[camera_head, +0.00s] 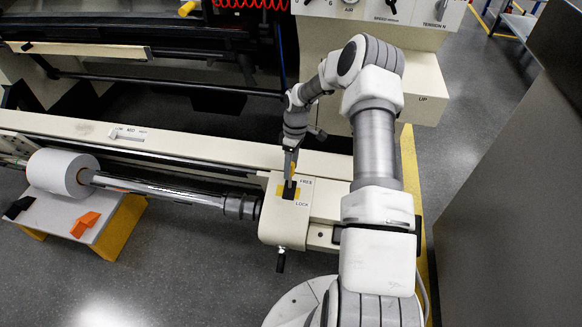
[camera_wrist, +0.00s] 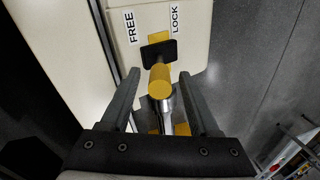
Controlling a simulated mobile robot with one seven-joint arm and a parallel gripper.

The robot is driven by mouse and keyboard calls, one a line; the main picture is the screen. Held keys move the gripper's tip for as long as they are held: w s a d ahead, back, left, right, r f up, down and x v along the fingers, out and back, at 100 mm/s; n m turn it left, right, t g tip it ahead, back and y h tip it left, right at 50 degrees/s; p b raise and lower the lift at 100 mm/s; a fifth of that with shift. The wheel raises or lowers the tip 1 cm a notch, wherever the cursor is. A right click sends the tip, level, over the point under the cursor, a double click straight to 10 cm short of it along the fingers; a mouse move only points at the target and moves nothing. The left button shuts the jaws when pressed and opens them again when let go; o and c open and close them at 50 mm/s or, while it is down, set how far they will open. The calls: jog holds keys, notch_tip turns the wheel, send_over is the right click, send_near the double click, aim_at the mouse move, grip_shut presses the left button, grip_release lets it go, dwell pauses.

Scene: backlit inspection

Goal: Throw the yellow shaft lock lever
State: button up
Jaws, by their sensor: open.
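The shaft lock lever has a yellow knob (camera_wrist: 160,80) on a silver rod, seen in the wrist view. It sits on a cream housing (camera_head: 285,225) with a yellow plate and black part, beside FREE and LOCK labels. Which label the lever is set to I cannot tell. My gripper (camera_wrist: 158,73) is open, with one finger on each side of the knob and visible gaps between. In the head view my gripper (camera_head: 291,178) reaches down over the housing and hides part of the lever.
A steel shaft (camera_head: 160,189) runs left from the housing to a white roll (camera_head: 62,172) above a small table with orange and black pieces. A dark handle (camera_head: 281,262) hangs from the housing's front. A grey cabinet (camera_head: 510,190) stands at right. Floor at lower left is clear.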

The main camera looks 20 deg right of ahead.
grip_shut()
dwell(1.4)
